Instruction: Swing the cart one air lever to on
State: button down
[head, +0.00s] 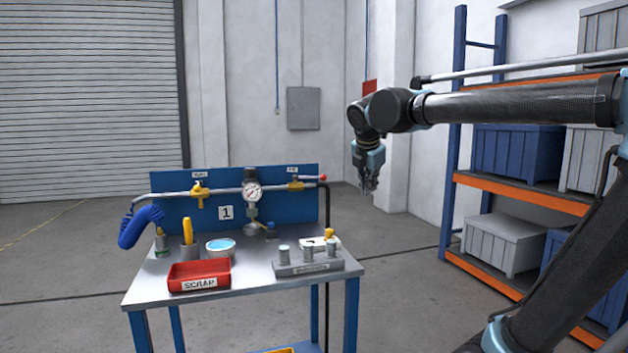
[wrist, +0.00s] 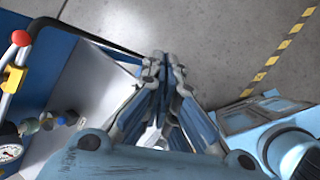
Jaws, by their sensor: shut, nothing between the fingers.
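Cart one (head: 245,265) is a steel-topped bench with a blue back panel marked 1. A pipe crosses the panel with two yellow valves. The right valve (head: 296,185), under a small label that seems to read AIR, has a lever ending in a red knob (head: 322,178); the lever points right, along the pipe. In the wrist view the yellow valve body (wrist: 13,79) and red knob (wrist: 21,38) are at the left edge. My gripper (head: 369,186) is shut and empty, right of the panel and apart from the knob. Its fingertips meet in the wrist view (wrist: 164,60).
The left valve (head: 200,190) has a yellow handle hanging down. A pressure gauge (head: 252,191) sits between the valves. A shelf rack (head: 453,140) stands right; open floor lies between.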

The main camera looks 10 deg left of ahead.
aim_at(317, 178)
jog(key=a+r+n+y, duration=0.1)
jog(key=a+r+n, duration=0.2)
jog(key=a, duration=0.3)
jog(key=a+r+n+t, duration=0.1)
jog(key=a+r+n, duration=0.2)
jog(key=a+n, duration=0.15)
jog(key=a+r+n+y, duration=0.1)
jog(key=a+r+n, duration=0.15)
jog(key=a, duration=0.45)
jog(key=w+r+x, duration=0.1)
jog(key=w+x, duration=0.1)
jog(key=x, duration=1)
jog(key=shift+w+a, duration=0.15)
jog(key=shift+w, duration=0.1)
jog(key=shift+r, duration=0.1)
jog(key=w, duration=0.2)
jog(key=shift+w+d, duration=0.3)
jog(key=shift+w, duration=0.05)
